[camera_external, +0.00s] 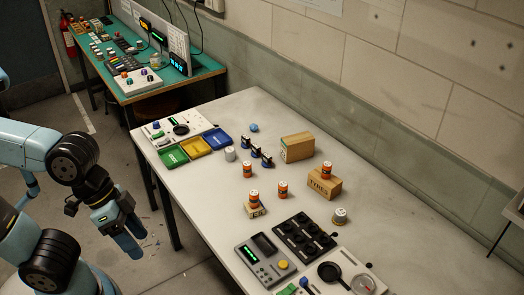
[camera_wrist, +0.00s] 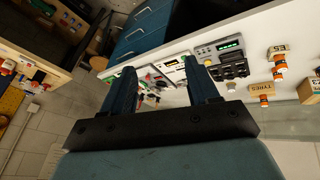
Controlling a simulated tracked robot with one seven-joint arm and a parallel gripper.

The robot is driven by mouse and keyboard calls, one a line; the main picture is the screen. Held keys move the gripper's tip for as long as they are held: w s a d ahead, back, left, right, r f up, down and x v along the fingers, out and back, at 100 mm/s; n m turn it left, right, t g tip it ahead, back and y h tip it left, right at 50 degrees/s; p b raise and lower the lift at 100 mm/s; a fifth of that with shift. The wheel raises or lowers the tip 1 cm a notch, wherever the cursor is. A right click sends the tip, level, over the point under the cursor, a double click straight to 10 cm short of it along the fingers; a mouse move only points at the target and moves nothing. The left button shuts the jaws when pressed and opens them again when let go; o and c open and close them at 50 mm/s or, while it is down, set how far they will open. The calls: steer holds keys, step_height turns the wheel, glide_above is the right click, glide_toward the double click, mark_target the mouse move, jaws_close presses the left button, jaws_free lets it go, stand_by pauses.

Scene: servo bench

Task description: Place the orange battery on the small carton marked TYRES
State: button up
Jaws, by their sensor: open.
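The small carton marked TYRES (camera_external: 320,190) stands on the white bench; it also shows in the wrist view (camera_wrist: 262,88). An orange battery (camera_external: 327,170) stands upright on top of it. Other similar orange batteries stand nearby: one on the bench in front of the carton (camera_external: 283,189), one further back (camera_external: 247,169), and one on a small wooden block (camera_external: 254,198). My gripper (camera_external: 138,240) is open and empty, off the bench's left side, well away from the batteries. Its two spread fingers show in the wrist view (camera_wrist: 160,64).
A larger carton (camera_external: 297,147) stands behind the batteries, with dark blue parts (camera_external: 256,152) beside it. Green, yellow and blue trays (camera_external: 195,143) lie at the far left. A meter (camera_external: 262,262), a black tray (camera_external: 303,238) and a pan (camera_external: 333,272) fill the near end.

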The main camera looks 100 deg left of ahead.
steer(key=s+f+m+y, duration=0.1)
steer(key=s+m, duration=0.3)
steer(key=s, duration=0.3)
steer(key=shift+s+f, duration=0.15)
